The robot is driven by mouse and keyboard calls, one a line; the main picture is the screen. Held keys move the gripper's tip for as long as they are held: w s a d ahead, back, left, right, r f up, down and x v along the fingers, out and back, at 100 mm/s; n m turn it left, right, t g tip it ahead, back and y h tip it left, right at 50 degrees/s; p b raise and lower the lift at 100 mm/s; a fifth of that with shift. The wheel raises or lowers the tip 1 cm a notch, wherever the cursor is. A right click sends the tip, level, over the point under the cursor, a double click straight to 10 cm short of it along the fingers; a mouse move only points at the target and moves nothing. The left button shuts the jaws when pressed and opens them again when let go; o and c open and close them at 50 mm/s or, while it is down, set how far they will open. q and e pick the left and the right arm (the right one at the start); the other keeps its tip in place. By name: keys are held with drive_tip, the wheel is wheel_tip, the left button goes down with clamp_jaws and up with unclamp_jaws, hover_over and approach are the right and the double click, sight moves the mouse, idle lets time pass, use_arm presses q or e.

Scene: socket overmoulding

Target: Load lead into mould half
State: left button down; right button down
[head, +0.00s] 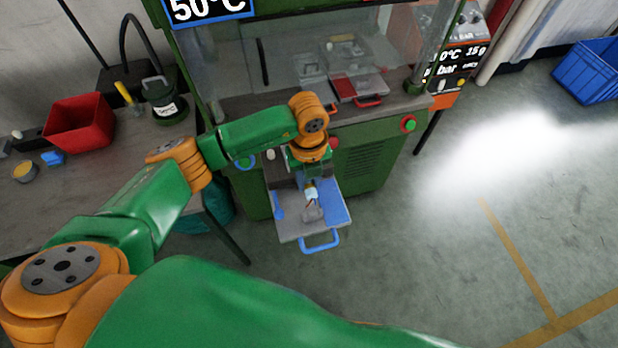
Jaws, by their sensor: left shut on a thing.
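The mould half (290,228) is a grey plate with blue side parts and a blue handle (321,241), lying on the extended slide in front of the green machine. My left gripper (310,182) points down over this plate and is shut on the lead. The lead (312,194) shows as a small white block with thin dark wires hanging below it, over the plate's middle. I cannot tell whether it touches the plate. A rounded grey shape (313,213) shows just below it. The fingers are small and partly hidden by the wrist. My right gripper is not in view.
The green machine (360,165) stands behind the plate, with red-handled plates (368,103) inside. A bench (90,190) at the left holds a red bin (79,122) and a dark green pot (164,103). A blue crate (588,72) is at the far right. The floor on the right is clear.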

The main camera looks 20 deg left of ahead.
use_arm(q)
drive_tip(key=shift+w+d+f+b, duration=0.1)
drive_tip(key=shift+d+f+b, duration=0.15)
drive_tip(key=shift+f+b, duration=0.4)
wheel_tip(320, 180, down, 7)
drive_tip(key=b, duration=0.5)
drive_tip(key=shift+a+b, duration=0.1)
drive_tip(key=shift+b, duration=0.25)
drive_tip(key=c, duration=0.6)
unclamp_jaws()
drive_tip(key=shift+o, duration=0.2)
drive_tip(key=shift+r, duration=0.15)
